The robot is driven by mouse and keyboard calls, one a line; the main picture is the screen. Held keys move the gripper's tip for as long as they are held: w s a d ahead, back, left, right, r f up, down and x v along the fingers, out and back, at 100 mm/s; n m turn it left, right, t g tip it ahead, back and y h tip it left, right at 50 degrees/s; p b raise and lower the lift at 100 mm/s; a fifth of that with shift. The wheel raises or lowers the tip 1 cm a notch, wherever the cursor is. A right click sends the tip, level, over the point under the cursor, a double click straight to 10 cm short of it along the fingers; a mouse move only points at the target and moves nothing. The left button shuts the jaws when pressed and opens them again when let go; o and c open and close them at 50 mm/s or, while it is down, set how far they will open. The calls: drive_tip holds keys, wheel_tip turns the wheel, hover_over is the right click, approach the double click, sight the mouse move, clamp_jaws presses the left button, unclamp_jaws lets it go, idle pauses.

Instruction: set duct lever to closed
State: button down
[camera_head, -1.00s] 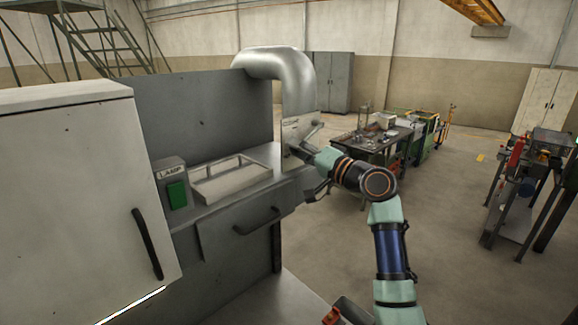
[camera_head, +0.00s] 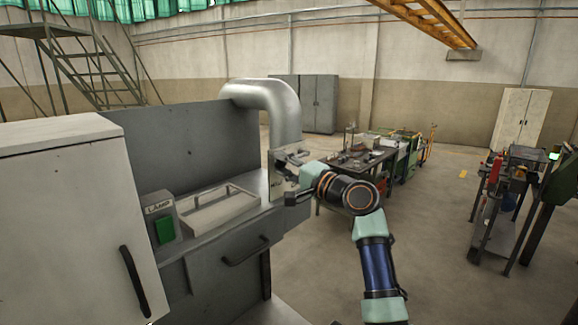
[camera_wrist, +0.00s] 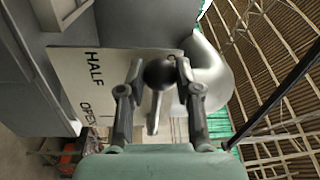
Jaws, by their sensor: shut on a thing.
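The duct lever shows in the wrist view as a dark round knob (camera_wrist: 159,74) with a grey bar running down from it. My gripper (camera_wrist: 158,80) is shut on the knob, one finger on each side. Behind it is a pale plate (camera_wrist: 85,75) with the words HALF and OPEN; any further marking is hidden or out of view. The plate (camera_head: 283,178) also shows in the head view, below the bent silver duct (camera_head: 285,110). In the head view my gripper (camera_head: 296,158) is at the plate, and the lever there is too small to make out clearly.
A grey bench with a lamp box and green switch (camera_head: 165,230), a shallow tray (camera_head: 215,212) and a drawer handle (camera_head: 246,252) stands left of the duct. A white cabinet (camera_head: 70,220) is at the near left. A cluttered table (camera_head: 355,165) stands behind my arm.

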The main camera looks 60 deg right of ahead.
drive_tip(key=c, duration=0.8)
unclamp_jaws()
drive_tip(key=shift+r, duration=0.1)
drive_tip(key=shift+o, duration=0.2)
drive_tip(key=v, duration=1.2)
